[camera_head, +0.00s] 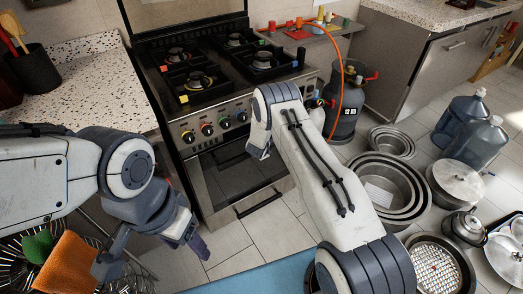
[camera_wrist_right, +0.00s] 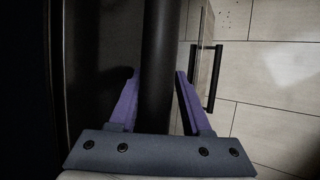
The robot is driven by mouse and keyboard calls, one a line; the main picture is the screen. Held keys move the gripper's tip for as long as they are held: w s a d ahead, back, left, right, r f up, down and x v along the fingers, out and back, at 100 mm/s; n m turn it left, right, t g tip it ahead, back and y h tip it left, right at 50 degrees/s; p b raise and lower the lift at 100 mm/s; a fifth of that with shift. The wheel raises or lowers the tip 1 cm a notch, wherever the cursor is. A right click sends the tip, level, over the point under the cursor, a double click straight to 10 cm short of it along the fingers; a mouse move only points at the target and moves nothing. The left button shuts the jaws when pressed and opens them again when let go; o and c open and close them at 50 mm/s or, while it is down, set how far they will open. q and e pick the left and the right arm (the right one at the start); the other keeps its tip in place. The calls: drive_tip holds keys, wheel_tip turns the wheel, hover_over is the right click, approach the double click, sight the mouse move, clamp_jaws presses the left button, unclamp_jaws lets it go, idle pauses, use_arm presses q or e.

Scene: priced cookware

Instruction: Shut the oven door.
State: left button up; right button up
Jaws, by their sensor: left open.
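The oven (camera_head: 182,128) stands at the back centre, below a hob with several burners. Its door (camera_head: 205,195) appears tilted outward, with a dark gap under the control knobs and a dark bar handle (camera_head: 258,205) at its lower, outer edge. That handle also shows in the right wrist view (camera_wrist_right: 214,78). My right gripper (camera_wrist_right: 157,85) has purple fingers on either side of a wide dark bar; I cannot tell what the bar is or whether it is gripped. In the head view my own arm hides this gripper. My left gripper (camera_head: 150,252) is open at the lower left, away from the oven.
A gas cylinder (camera_head: 345,110) with an orange hose stands right of the oven. Nested metal pots (camera_head: 385,190), a lidded pot (camera_head: 458,183) and water jugs (camera_head: 475,140) crowd the right floor. An orange cloth (camera_head: 68,265) lies beside my left gripper. Bare tiles lie before the oven.

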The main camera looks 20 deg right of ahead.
drive_tip(key=p+v, duration=0.1)
drive_tip(key=v, duration=0.9)
drive_tip(key=shift+r, duration=0.2)
drive_tip(key=shift+a, duration=0.1)
drive_tip(key=s+a+r+m+g+y+p, duration=0.1)
drive_tip(key=s+a+r+m+y+p, duration=0.15)
drive_tip(key=s+a+r, duration=0.55)
drive_tip(key=s+a+r+m+g+y+p, duration=0.1)
drive_tip(key=s+a+r+m+g+y, duration=0.2)
drive_tip(key=a+r, duration=0.9)
drive_tip(key=s+a+r+m+g+p, duration=0.1)
drive_tip(key=s+r, duration=0.4)
drive_tip(key=s, duration=0.3)
drive_tip(key=s+a+r+m+p, duration=0.15)
drive_tip(key=s+r, duration=0.25)
drive_tip(key=s, duration=0.4)
drive_tip(key=s+d+r+m+g, duration=0.1)
drive_tip(key=s+d+r+m, duration=0.1)
drive_tip(key=s, duration=0.4)
drive_tip(key=s+d+r+m+g+h+p, duration=0.1)
drive_tip(key=s+d+r, duration=0.1)
drive_tip(key=s, duration=0.5)
drive_tip(key=shift+d+r+m, duration=0.2)
drive_tip(key=shift+d+m, duration=0.2)
drive_tip(key=shift+d, duration=0.45)
